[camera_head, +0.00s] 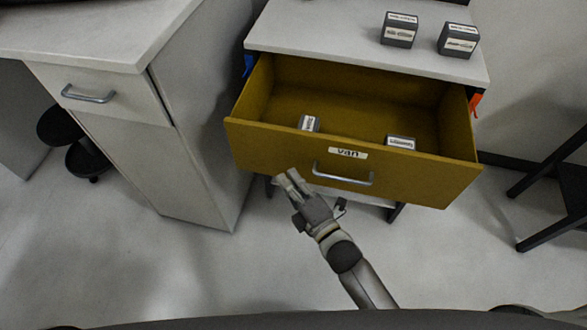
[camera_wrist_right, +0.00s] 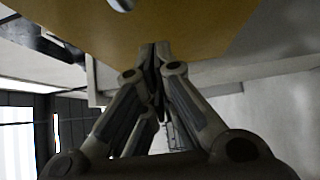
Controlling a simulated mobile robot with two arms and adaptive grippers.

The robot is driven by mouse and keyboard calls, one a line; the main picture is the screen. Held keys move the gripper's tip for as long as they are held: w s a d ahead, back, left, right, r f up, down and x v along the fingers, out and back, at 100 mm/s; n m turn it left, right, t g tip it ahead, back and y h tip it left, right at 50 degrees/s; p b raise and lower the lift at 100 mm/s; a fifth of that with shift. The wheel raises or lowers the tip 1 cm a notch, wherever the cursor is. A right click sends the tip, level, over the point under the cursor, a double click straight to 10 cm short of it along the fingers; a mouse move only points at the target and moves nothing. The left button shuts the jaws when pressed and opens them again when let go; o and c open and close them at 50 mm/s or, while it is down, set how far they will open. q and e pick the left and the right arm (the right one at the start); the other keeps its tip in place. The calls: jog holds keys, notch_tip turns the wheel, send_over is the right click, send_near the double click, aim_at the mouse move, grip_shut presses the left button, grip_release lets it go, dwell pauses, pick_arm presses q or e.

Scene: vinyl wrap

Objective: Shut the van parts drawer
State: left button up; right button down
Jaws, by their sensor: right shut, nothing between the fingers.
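The van parts drawer (camera_head: 260,142) is a yellow-brown drawer standing pulled out of a white cabinet. Its front carries a "van" label (camera_head: 348,153) and a grey bar handle (camera_head: 342,175). Two small labelled grey boxes lie inside, one at the left (camera_head: 309,123) and one at the right (camera_head: 400,142). My right gripper (camera_head: 287,180) is shut and empty, just before the lower left part of the drawer front, left of the handle. In the right wrist view the closed fingertips (camera_wrist_right: 155,48) point at the yellow-brown front (camera_wrist_right: 200,25); I cannot tell whether they touch. My left gripper is not in view.
Two labelled grey boxes, left (camera_head: 399,30) and right (camera_head: 458,40), stand on the cabinet top (camera_head: 330,38). A white desk with a closed drawer (camera_head: 95,95) stands at the left. A dark stool (camera_head: 85,150) is under it. Black stand legs (camera_head: 550,235) are at the right.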

jog(key=shift+w+d, duration=0.25)
jog(key=shift+w, duration=0.4)
jog(key=shift+w+d, duration=0.25)
jog(key=shift+w, duration=0.4)
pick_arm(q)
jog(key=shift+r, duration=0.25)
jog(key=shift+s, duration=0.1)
pick_arm(e)
jog(key=shift+w, duration=0.1)
